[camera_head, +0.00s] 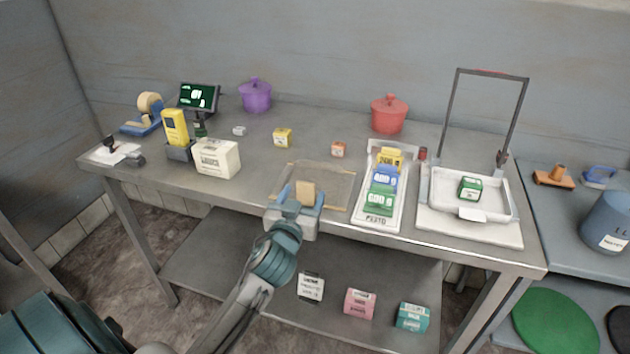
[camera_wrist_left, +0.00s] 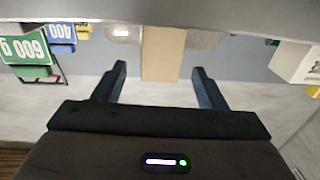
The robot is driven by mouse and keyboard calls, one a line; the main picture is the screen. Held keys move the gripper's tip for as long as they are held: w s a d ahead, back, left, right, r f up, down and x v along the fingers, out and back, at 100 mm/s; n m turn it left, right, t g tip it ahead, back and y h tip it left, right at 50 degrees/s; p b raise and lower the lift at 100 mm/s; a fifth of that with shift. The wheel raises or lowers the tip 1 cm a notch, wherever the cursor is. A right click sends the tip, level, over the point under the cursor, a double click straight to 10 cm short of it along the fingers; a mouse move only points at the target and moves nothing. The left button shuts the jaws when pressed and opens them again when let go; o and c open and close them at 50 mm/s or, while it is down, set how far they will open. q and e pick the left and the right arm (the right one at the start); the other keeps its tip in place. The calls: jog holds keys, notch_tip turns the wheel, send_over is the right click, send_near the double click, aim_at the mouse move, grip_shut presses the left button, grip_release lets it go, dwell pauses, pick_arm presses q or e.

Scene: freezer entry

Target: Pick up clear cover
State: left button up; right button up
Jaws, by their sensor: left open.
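The clear cover (camera_head: 338,187) looks like a flat see-through sheet with thin tan edges, lying on the steel table near its front edge. A tan block-like tab (camera_head: 306,192) stands at its front left part. My left gripper (camera_head: 297,196) is open at this tab, over the front edge of the table. In the left wrist view the tan tab (camera_wrist_left: 163,52) shows between the two spread fingers (camera_wrist_left: 157,72), with gaps on both sides. The gripper hides part of the cover's front edge. My right gripper is not in view.
Right of the cover is a white tray (camera_head: 397,157) with yellow, blue and green boxes. Further right stands a white basin (camera_head: 440,195) with a tall handle. A cream box (camera_head: 217,157) is left. Small yellow (camera_head: 282,137) and orange (camera_head: 338,149) boxes sit behind the cover.

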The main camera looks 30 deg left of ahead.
aim_at(305, 190)
pick_arm(q)
jog(key=shift+w+r, duration=0.15)
jog(key=shift+w, duration=0.1)
jog(key=p+x, duration=0.1)
jog(key=x, duration=0.3)
jog(key=shift+w+a+p, duration=0.2)
jog(key=shift+w+p, duration=0.15)
jog(key=shift+p, duration=0.05)
jog(key=c, duration=1)
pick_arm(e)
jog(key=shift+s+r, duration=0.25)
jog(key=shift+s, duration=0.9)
